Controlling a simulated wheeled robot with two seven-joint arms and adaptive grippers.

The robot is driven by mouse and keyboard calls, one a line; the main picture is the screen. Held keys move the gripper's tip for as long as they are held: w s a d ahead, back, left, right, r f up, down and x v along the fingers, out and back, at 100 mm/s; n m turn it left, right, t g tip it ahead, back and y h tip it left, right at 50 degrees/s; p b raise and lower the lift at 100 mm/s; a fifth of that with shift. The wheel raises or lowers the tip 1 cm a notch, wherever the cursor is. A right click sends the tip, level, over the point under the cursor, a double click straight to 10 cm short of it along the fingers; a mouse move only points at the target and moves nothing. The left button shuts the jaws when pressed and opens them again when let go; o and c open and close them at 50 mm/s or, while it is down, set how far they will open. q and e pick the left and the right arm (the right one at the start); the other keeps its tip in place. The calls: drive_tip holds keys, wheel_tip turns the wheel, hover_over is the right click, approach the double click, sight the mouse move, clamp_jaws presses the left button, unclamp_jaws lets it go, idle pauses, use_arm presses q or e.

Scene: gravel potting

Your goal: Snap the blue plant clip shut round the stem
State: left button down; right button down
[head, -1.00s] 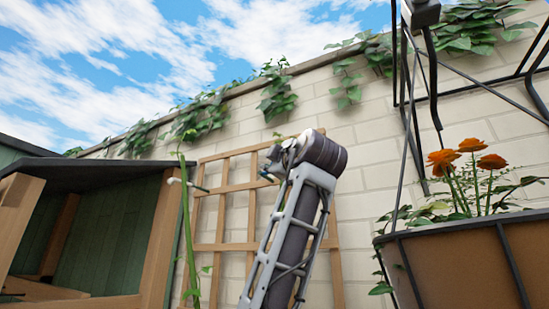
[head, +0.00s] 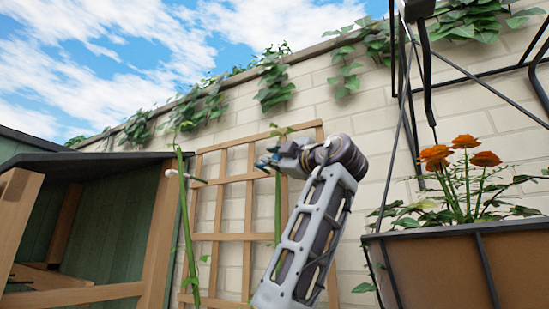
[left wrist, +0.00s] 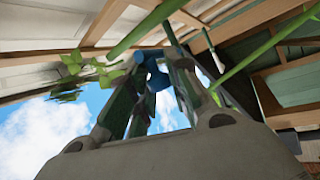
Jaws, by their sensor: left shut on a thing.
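My left gripper (head: 276,160) is raised in front of the wooden trellis, at a green stem (head: 278,212). In the left wrist view the fingers (left wrist: 155,75) are closed on the blue plant clip (left wrist: 158,80). The clip is small and partly hidden between the fingers. The stem also crosses close beyond the fingertips in the left wrist view (left wrist: 140,34). I cannot tell whether the clip encircles the stem or only lies beside it. In the head view only a bit of blue (head: 262,167) shows at the fingertips. My right gripper is not in view.
The trellis (head: 232,237) stands against a pale brick wall (head: 350,105). A second stem (head: 186,235), with a white piece (head: 171,173) near its top, rises at left beside a green wooden shed (head: 95,230). A planter (head: 440,265) with orange flowers hangs in a black frame at right.

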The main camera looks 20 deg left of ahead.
use_arm(q)
drive_tip(key=shift+w+f, duration=0.15)
drive_tip(key=c, duration=1.4)
unclamp_jaws()
drive_tip(key=shift+c, duration=0.2)
drive_tip(key=shift+o, duration=0.7)
drive_tip(key=shift+w+d, duration=0.1)
drive_tip(key=shift+w, duration=0.15)
drive_tip(key=shift+s, duration=0.25)
drive_tip(key=shift+s+m+t+h, duration=0.1)
drive_tip(key=shift+m+t+h, duration=0.2)
drive_tip(key=shift+t, duration=0.2)
